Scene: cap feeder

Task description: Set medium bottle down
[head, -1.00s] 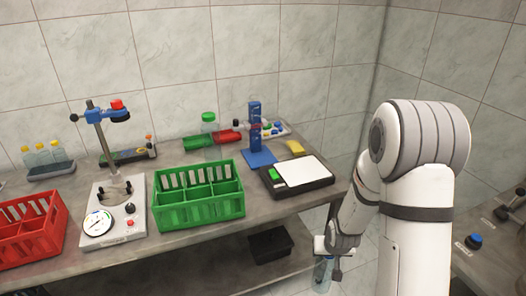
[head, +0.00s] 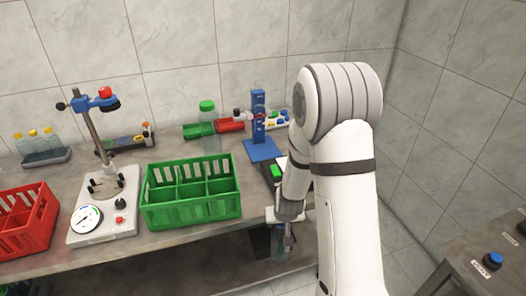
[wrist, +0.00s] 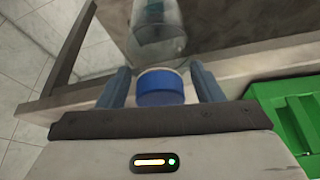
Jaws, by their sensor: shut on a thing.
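The medium bottle is clear with a blue cap (wrist: 161,87). In the wrist view its cap sits between the two fingers of my gripper (wrist: 161,88), and its transparent body (wrist: 157,30) extends away from them. My gripper is shut on it. In the head view my gripper (head: 286,222) is at the front edge of the workbench (head: 130,247), right of the green crate. The bottle there is dark and mostly hidden, apparently hanging below my gripper.
The green crate (head: 190,213) with compartments stands at the bench front. A scale, partly hidden by my arm, and a blue stand (head: 259,122) are behind my gripper. A tall green-capped bottle (head: 209,130) stands behind the crate. A press (head: 104,200) and red crate (head: 28,222) are left.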

